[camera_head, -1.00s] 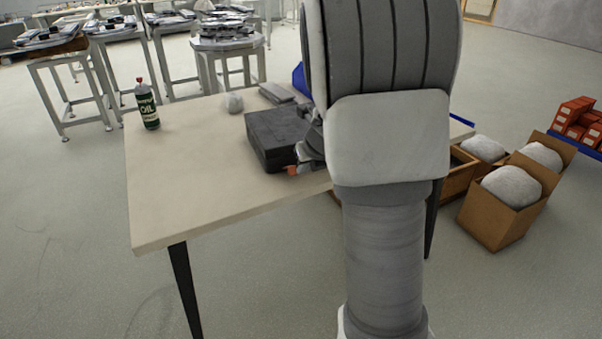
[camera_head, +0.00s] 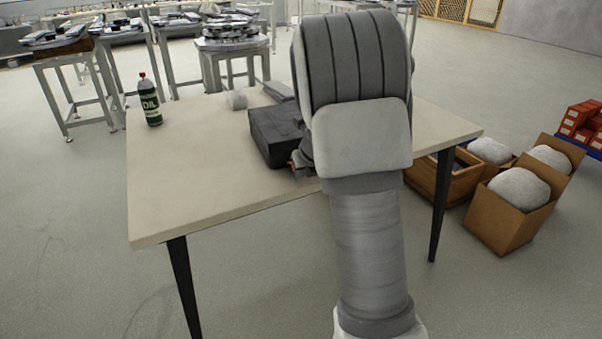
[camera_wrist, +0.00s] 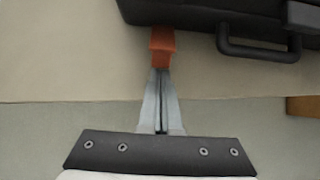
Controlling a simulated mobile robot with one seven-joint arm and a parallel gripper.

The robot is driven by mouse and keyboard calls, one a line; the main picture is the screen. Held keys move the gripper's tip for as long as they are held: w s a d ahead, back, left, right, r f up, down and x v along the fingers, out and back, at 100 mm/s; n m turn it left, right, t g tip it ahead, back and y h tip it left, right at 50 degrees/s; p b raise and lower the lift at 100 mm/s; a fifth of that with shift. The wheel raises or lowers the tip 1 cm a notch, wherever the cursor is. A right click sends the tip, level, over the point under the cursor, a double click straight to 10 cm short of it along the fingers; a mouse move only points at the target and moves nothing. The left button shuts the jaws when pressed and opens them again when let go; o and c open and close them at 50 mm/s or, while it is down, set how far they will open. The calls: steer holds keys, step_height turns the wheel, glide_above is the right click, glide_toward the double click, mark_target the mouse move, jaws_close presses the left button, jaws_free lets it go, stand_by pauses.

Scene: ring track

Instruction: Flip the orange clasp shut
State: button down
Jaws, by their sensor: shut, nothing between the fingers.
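The orange clasp (camera_wrist: 162,46) is on the front edge of the black case (camera_wrist: 185,12) in the wrist view, left of the case's handle (camera_wrist: 262,50). My gripper (camera_wrist: 161,72) is shut and empty, with its fingertips right at the clasp's lower end. I cannot tell whether they touch it. In the head view the black case (camera_head: 272,134) lies on the table, and a bit of the clasp (camera_head: 295,170) shows at its front. My arm hides the case's right side and most of my gripper there.
A pale table (camera_head: 205,185) carries the case, a green oil bottle (camera_head: 150,101) at the back left, and a white roll (camera_head: 237,100). The table's left half is mostly clear. Cardboard boxes (camera_head: 500,222) with white bundles stand on the floor at the right.

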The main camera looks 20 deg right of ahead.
steer(key=shift+r+p, duration=0.4)
steer(key=shift+p, duration=0.9)
steer(key=shift+f+g, duration=0.15)
steer(key=shift+g, duration=0.15)
